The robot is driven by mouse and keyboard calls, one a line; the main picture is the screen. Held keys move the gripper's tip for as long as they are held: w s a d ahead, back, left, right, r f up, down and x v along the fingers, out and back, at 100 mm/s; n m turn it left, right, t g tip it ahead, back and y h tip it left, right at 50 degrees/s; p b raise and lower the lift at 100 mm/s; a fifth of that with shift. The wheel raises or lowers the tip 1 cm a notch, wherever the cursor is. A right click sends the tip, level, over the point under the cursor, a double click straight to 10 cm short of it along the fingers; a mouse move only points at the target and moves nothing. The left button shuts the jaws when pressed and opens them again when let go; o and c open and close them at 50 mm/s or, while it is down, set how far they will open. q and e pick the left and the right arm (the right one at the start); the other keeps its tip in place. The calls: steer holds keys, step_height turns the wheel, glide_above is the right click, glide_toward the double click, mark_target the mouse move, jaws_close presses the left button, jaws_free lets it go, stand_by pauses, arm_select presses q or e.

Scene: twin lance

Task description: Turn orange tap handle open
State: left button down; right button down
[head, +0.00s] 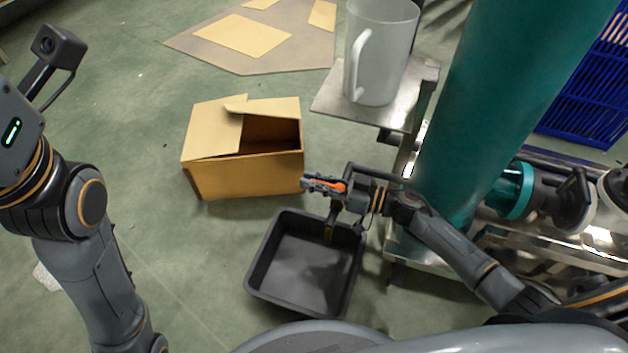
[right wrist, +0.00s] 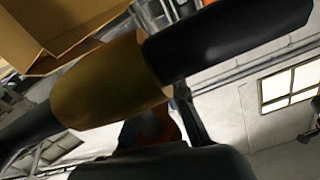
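The orange tap handle (head: 331,186) shows in the head view as a small orange strip, left of the steel stand's foot and above the black tub. A brass-coloured tap part (head: 329,231) hangs below it, over the tub's back rim. My right gripper (head: 322,183) is at the handle, its dark fingers overlapping it. In the right wrist view a brass-coloured piece (right wrist: 108,82) crosses the picture between dark parts, and a little orange-brown (right wrist: 166,126) shows behind it. Whether the fingers grip the handle or only lie around it is unclear. My left gripper is outside the head view.
The black tub (head: 255,262) stands on the green floor below the tap. An open cardboard box (head: 245,178) is close on the left. A translucent jug (head: 390,50) stands on a metal shelf (head: 333,98). A large teal cylinder (head: 490,90) is at the right, with a blue crate (head: 590,95) behind.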

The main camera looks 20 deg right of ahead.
steer(key=shift+n+g+y, duration=0.4)
steer(key=shift+g, duration=0.2)
steer(key=shift+s+a+n+g+y, duration=0.2)
steer(key=shift+s+n+g+y, duration=0.15)
steer(key=shift+n+g, duration=0.3)
steer(key=shift+s+a+n+g+y, duration=0.2)
steer(key=shift+s+n+g, duration=0.25)
steer(key=shift+g, duration=0.4)
steer(key=shift+w, duration=0.1)
steer(key=c, duration=1.4)
jaws_free()
steer(key=shift+o, duration=0.2)
steer(key=shift+d, duration=0.1)
step_height(320, 180, up, 10)
